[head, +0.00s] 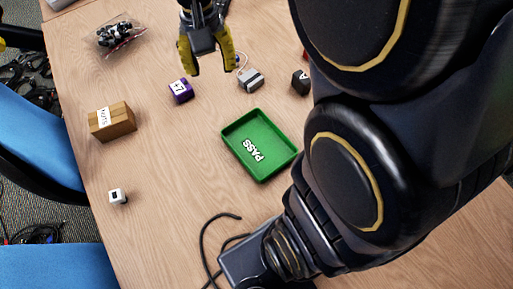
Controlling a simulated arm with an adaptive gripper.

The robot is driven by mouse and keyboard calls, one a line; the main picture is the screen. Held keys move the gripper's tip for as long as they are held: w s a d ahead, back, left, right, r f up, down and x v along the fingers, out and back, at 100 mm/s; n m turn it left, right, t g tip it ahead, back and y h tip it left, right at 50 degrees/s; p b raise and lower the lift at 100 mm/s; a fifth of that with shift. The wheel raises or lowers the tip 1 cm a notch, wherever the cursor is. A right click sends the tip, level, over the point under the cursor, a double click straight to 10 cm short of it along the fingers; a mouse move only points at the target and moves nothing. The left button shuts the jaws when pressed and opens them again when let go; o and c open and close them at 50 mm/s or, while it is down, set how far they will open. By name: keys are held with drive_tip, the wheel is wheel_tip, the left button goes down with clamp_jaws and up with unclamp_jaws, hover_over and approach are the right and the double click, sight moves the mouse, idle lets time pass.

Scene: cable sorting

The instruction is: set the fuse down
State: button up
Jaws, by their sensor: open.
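My gripper (209,69) is at the top middle of the head view, its yellow fingers pointing down and spread apart. I see nothing held between the fingers. No object is clearly recognisable as the fuse. Small candidates are a purple block (181,91) with white marks just below and left of the fingers, a grey block (251,80) to their right, a dark block (300,83) farther right, and a small white cube (118,196) with a dark face at the lower left. All appear to rest on the table.
A green tray (228,150) marked PASS lies empty in the middle of the wooden table (170,220). A cardboard box (112,122) stands at the left. A clear bag (120,37) of dark parts lies at the upper left. Blue chairs (35,140) border the left edge.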

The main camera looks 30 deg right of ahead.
drive_tip(key=s+a+f+n, duration=0.1)
drive_tip(key=s+n, duration=0.4)
drive_tip(key=s, duration=1.2)
drive_tip(key=shift+a+f, duration=0.4)
drive_tip(key=shift+a, duration=0.25)
drive_tip(key=shift+s+a+f+g, duration=0.1)
drive_tip(key=shift+g, duration=0.2)
